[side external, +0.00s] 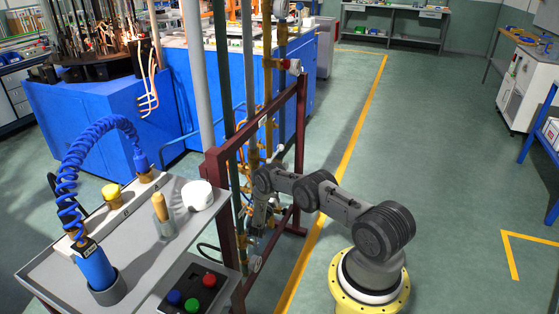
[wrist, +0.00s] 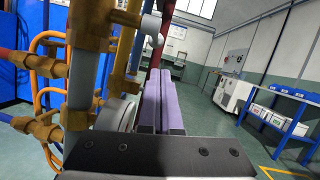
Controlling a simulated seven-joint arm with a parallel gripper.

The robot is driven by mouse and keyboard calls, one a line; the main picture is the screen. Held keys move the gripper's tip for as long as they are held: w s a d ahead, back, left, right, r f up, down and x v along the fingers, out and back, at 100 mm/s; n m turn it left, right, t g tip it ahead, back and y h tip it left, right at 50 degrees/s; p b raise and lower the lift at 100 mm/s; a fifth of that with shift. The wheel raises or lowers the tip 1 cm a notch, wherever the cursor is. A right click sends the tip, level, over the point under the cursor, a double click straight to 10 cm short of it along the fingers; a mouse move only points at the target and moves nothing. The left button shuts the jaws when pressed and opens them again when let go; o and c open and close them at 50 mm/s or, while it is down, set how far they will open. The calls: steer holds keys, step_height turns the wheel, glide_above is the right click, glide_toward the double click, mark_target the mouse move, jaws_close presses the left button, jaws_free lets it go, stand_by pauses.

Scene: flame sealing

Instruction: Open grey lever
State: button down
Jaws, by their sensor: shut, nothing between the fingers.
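Brass valves and pipes fill the dark red frame beside my arm. A light grey lever-like handle (side external: 279,152) sticks out near the pipes, just above my arm's wrist in the side view. In the wrist view a grey handle (wrist: 151,27) juts from the brass fitting at the top, beyond my fingers. I cannot tell for sure which handle is the task's grey lever. My gripper (wrist: 157,76) has two purple fingers side by side, shut and empty, close to the right of the pipes. In the side view my gripper (side external: 259,218) points down beside the pipes, partly hard to make out.
A grey round part (wrist: 118,113) sits left of my fingers. The dark red frame (side external: 302,130) stands around the pipes. A grey cart top (side external: 140,215) with a blue torch and buttons is at the left. The floor to the right is clear.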

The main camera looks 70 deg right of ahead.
mark_target(276, 154)
steer(key=shift+w+f+t, duration=0.2)
steer(key=shift+f+t, duration=0.05)
steer(key=shift+t, duration=0.35)
steer(key=x, duration=1)
